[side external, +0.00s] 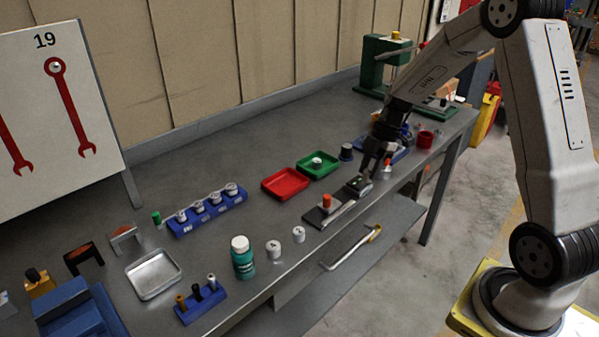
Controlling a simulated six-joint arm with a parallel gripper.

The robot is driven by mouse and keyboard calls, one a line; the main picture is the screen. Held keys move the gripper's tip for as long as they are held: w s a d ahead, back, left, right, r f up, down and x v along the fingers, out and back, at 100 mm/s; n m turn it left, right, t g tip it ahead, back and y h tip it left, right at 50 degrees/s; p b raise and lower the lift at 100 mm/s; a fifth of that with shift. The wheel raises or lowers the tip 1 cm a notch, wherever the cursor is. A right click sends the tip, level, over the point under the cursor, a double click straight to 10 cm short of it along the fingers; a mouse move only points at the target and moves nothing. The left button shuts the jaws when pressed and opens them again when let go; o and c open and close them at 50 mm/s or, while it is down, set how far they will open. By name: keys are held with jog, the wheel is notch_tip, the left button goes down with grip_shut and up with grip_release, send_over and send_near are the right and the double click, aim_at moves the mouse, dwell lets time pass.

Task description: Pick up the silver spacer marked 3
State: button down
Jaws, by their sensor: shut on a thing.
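My gripper (374,166) is low over the right part of the bench, close to a small dark block (358,186). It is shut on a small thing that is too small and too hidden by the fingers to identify. Several silver cylinders (207,207) stand in a blue rack (239,203) left of the middle. Their markings are too small to read, so I cannot tell which is marked 3. Another small pale cylinder (317,161) sits in the green tray (330,169).
A red tray (285,184) lies beside the green one. A blue tray (398,155) is behind my gripper. A dark plate with an orange knob (327,202), two white cylinders (273,249) and a teal bottle (242,258) line the front edge. A metal tray (153,274) is at left.

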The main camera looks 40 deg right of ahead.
jog(key=s+a+r, duration=0.2)
jog(key=s+r, duration=0.1)
jog(key=s, duration=0.4)
jog(key=shift+r, duration=0.1)
jog(key=shift+w, duration=0.15)
dwell(0.5)
